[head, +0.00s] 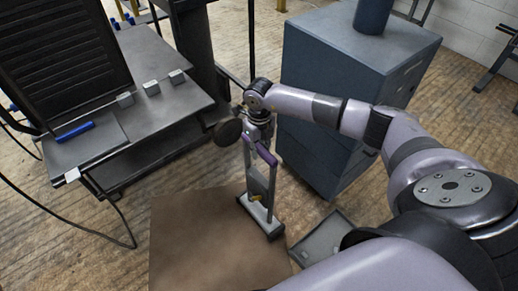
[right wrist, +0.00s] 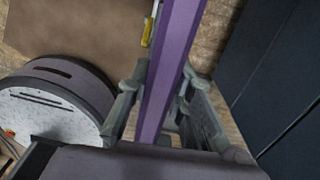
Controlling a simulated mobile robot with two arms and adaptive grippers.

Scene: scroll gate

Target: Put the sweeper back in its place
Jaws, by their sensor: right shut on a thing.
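The sweeper (head: 259,213) is a tall upright frame with a purple top handle, grey uprights and a long light base with dark ends. A small yellow part shows low on it. My right gripper (head: 258,138) is shut on the purple handle from above. In the right wrist view the handle (right wrist: 170,65) runs between the fingers of my right gripper (right wrist: 163,80). The sweeper's base is at the right edge of a brown mat (head: 205,240); I cannot tell whether it touches the floor. My left gripper is not in view.
A flat grey tray (head: 322,240) lies on the floor to the right of the sweeper, partly behind my arm. A blue-grey cabinet (head: 310,85) stands behind it. At left is a metal table (head: 160,110) with small blocks and a blue-handled item. Cables trail on the floor.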

